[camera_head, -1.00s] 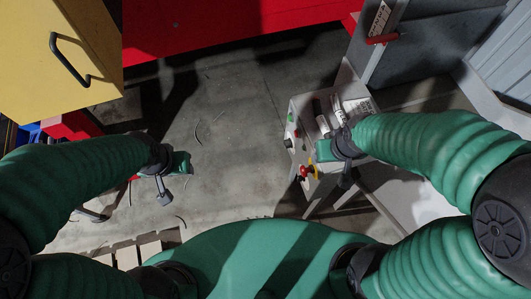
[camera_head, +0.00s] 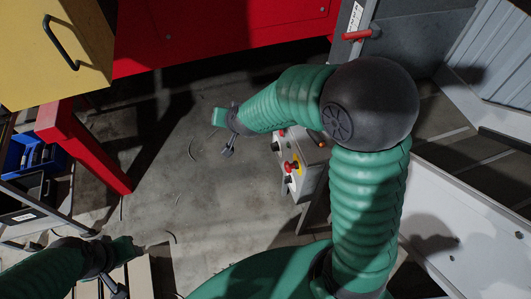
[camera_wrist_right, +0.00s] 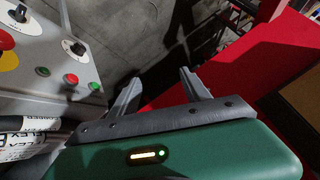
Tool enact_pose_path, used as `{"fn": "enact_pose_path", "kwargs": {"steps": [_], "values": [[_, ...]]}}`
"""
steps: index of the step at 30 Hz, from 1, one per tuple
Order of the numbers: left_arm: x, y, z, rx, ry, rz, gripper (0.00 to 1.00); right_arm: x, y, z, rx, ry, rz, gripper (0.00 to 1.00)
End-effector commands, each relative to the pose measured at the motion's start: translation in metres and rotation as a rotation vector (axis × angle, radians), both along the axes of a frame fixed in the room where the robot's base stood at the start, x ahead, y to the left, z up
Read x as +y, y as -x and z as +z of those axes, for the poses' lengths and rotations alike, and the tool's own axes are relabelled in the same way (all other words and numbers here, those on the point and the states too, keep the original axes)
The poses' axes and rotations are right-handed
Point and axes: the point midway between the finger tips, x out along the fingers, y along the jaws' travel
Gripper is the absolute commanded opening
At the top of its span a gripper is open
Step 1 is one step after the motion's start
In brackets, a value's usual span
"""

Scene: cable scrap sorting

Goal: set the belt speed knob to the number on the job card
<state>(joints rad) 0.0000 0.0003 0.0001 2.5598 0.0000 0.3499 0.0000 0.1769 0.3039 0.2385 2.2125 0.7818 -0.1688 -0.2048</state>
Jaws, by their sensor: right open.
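The grey control box (camera_head: 300,165) stands right of centre in the head view, partly behind my right forearm. In the right wrist view its panel (camera_wrist_right: 50,52) shows a black knob on a pale dial (camera_wrist_right: 75,47) and another black knob (camera_wrist_right: 18,13) at the top left edge. I cannot read their settings or tell which sets belt speed. My right gripper (camera_wrist_right: 160,78) is open and empty, beside the panel with floor beyond its fingers; it shows left of the box in the head view (camera_head: 219,118). My left gripper (camera_head: 126,250) is low left; its fingers are unclear. No job card is clearly visible.
The panel carries a red button on yellow (camera_wrist_right: 6,42) and small green and red buttons (camera_wrist_right: 71,79). Labelled cylinders (camera_wrist_right: 25,140) lie beside it. A red structure (camera_head: 220,30), yellow cabinet (camera_head: 60,60) and blue bin (camera_head: 20,150) surround open concrete floor (camera_head: 180,190).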

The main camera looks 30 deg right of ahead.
Motion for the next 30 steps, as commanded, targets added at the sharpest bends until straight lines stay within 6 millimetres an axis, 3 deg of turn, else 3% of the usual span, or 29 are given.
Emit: {"fn": "enact_pose_path", "kwargs": {"steps": [3, 8, 12, 15, 18, 23, 30], "values": [[0.0, 0.0, -0.022, 0.0, 0.0, 0.0, 0.41, -0.019, -0.032, -0.018, -0.068, -0.041, -0.175, 0.55], [0.0, 0.0, -0.05, 0.0, 0.0, 0.0, 0.41, -0.065, -0.058, -0.053, -0.109, -0.103, -0.519, 0.55], [0.0, 0.0, -0.079, 0.0, 0.0, 0.0, 0.41, -0.107, -0.043, -0.118, -0.006, -0.163, -0.931, 0.55], [0.0, 0.0, -0.09, 0.0, 0.0, 0.0, 0.41, -0.112, -0.018, -0.153, 0.124, -0.196, -1.141, 0.55], [0.0, 0.0, -0.092, 0.0, 0.0, 0.0, 0.41, -0.109, -0.003, -0.166, 0.205, -0.213, -1.233, 0.55], [0.0, 0.0, -0.094, 0.0, 0.0, 0.0, 0.41, -0.115, -0.001, -0.18, 0.221, -0.213, -1.249, 0.55], [0.0, 0.0, -0.106, 0.0, 0.0, 0.0, 0.41, -0.14, -0.01, -0.235, 0.221, -0.212, -1.248, 0.55]]}}
